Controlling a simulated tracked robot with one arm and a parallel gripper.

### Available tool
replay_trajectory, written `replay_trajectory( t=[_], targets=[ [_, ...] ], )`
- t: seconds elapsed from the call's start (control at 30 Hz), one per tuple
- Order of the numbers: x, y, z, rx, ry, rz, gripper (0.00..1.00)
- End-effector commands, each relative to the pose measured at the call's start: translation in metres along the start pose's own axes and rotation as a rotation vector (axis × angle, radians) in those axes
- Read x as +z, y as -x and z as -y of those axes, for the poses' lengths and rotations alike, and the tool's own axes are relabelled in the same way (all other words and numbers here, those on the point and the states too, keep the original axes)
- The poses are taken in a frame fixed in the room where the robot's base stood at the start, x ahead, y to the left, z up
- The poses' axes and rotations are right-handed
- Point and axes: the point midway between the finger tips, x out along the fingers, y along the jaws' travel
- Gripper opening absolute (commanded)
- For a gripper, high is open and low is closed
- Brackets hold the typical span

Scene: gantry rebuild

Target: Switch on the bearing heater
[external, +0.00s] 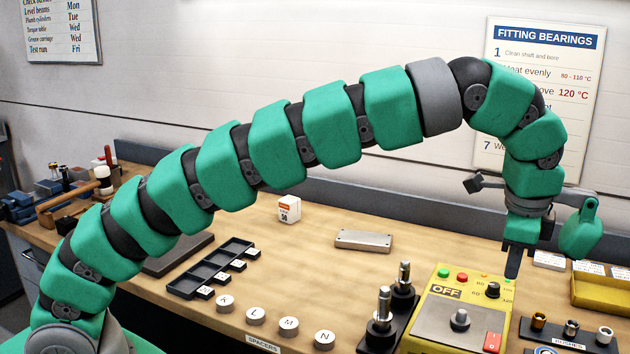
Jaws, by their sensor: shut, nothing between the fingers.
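The bearing heater (428,318) is a yellow box at the front right of the bench. Its top has a label reading OFF (446,292), a green button (443,272), a red button (462,277), a black dial (492,290) and a metal post (460,320) on a grey plate. A red rocker switch (492,342) sits at its front right corner. My gripper (512,274) is shut and empty, pointing down at the heater's back right corner, just right of and behind the dial. I cannot tell whether the fingertips touch the panel.
Black stands with metal pins (383,310) stand left of the heater. Bushings (571,328) stand on its right, and a yellow tray (600,292) lies at the right edge. Lettered spacers (255,316) and a black compartment tray (213,268) are further left. The middle bench is mostly clear.

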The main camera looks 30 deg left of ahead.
Motion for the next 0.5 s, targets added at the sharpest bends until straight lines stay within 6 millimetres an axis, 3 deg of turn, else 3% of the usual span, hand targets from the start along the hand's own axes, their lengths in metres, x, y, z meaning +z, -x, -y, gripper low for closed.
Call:
replay_trajectory(
  t=[0.27, 0.5],
  targets=[
    [0.001, -0.013, 0.0, 0.002, 0.001, 0.004, 0.0],
    [0.002, -0.047, 0.0, 0.004, 0.002, 0.005, 0.0]
  ],
)
